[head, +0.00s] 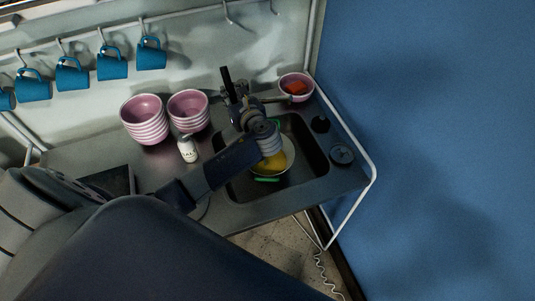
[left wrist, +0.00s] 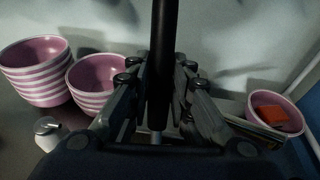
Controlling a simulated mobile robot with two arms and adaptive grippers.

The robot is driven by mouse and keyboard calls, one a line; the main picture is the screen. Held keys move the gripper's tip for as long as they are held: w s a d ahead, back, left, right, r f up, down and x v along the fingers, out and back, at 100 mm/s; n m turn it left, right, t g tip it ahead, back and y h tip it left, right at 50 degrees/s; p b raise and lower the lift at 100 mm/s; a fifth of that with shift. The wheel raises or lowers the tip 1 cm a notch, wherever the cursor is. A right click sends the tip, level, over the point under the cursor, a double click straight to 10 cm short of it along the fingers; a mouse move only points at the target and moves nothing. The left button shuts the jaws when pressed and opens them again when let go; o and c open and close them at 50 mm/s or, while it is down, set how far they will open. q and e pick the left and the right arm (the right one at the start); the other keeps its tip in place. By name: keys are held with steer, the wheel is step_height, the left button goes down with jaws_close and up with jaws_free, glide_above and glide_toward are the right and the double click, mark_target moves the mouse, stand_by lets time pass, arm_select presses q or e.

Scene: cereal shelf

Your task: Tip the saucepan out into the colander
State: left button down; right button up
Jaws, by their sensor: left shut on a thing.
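My left gripper (head: 240,102) is shut on a long black handle (head: 227,82), which looks like the saucepan's. The handle stands nearly upright between the fingers in the left wrist view (left wrist: 162,60). The pan's body is mostly hidden behind my wrist and cannot be made out clearly. Below, in the sink, sits a pale round vessel (head: 290,153), apparently the colander, with green pieces at its edge (head: 267,179). Yellow contents (head: 275,163) show in it. My arm covers its left part. My right gripper is not in view.
The sink (head: 309,150) is set in a metal counter. Striped pink bowls (head: 145,122) (head: 188,112) and a white shaker (head: 187,149) stand left of it. A pink bowl with something orange (head: 296,87) stands behind. Blue mugs (head: 112,63) hang on the wall. A blue panel (head: 440,130) bounds the right.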

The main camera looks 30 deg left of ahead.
arm_select(q)
steer(key=shift+w+d, duration=0.15)
steer(key=shift+w, duration=0.05)
steer(key=shift+w+d+f+m, duration=0.15)
steer(key=shift+w+d+m, duration=0.2)
steer(key=shift+w, duration=0.2)
steer(key=shift+w+d+f+m, duration=0.2)
steer(key=shift+w+d+m, duration=0.05)
steer(key=shift+w+d, duration=0.4)
steer(key=shift+w+d, duration=0.25)
steer(key=shift+w, duration=0.15)
steer(key=shift+w+d+m+g+y, duration=0.3)
steer(key=shift+w+d+m, duration=0.4)
steer(key=shift+w, duration=0.15)
steer(key=shift+w+d, duration=0.25)
steer(key=shift+w, duration=0.1)
